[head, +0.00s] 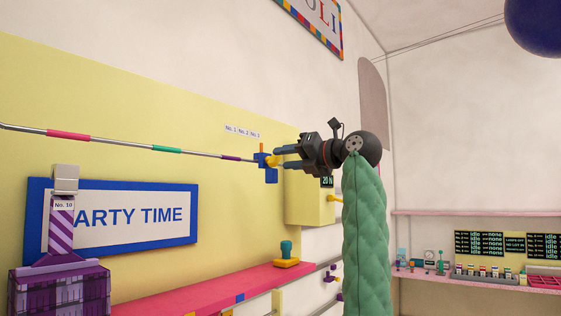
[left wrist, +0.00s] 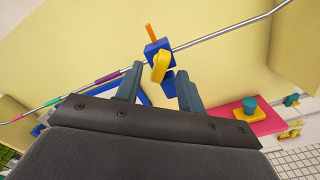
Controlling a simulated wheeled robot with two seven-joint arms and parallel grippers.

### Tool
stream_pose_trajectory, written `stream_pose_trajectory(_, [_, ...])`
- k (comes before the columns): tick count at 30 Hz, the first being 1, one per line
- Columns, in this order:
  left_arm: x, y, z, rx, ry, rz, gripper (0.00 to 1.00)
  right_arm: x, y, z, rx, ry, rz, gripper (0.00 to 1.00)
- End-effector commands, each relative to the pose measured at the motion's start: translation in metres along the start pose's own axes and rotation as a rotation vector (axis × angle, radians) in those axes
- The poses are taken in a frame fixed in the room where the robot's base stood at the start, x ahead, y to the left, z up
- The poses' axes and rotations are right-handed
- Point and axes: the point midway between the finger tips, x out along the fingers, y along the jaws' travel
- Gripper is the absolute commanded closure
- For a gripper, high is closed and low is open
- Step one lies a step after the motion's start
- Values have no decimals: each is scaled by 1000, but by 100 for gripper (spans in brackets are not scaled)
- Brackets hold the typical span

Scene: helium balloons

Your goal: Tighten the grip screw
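A blue clamp (head: 270,173) sits on a thin metal rod (head: 110,144) with pink, green and purple bands. A yellow grip screw (head: 272,161) sticks out of the clamp. In the left wrist view the yellow screw (left wrist: 160,68) is in front of the blue clamp (left wrist: 152,48), with an orange peg (left wrist: 151,33) above. My left gripper (head: 280,158) is open, its fingertips close to the screw. In the wrist view its two fingers (left wrist: 158,74) stand either side of the screw, with gaps visible; contact is not seen. My right gripper is not in view.
A yellow wall box (head: 309,205) with a small display hangs behind my gripper. Below is a pink shelf (head: 215,289) with a teal-knobbed yellow item (head: 286,254). A purple crate (head: 60,292) stands at lower left before a PARTY TIME sign (head: 150,217). A dark blue balloon (head: 537,22) floats at upper right.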

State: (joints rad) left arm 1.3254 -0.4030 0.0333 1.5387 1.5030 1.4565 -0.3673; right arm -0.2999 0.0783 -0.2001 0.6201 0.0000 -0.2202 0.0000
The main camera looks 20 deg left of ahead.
Motion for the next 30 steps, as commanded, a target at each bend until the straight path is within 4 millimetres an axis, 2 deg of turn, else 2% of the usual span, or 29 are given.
stream_pose_trajectory(7, [-4, 0, 0, 0, 0, 0, 61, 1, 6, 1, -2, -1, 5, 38])
stream_pose_trajectory(21, [-59, -1, 0, 1, 0, 1, 61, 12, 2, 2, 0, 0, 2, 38])
stream_pose_trajectory(25, [-68, 0, 0, 1, 0, 1, 61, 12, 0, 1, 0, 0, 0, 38])
stream_pose_trajectory(30, [-70, 0, 0, 1, 0, 0, 61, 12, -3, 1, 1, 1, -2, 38])
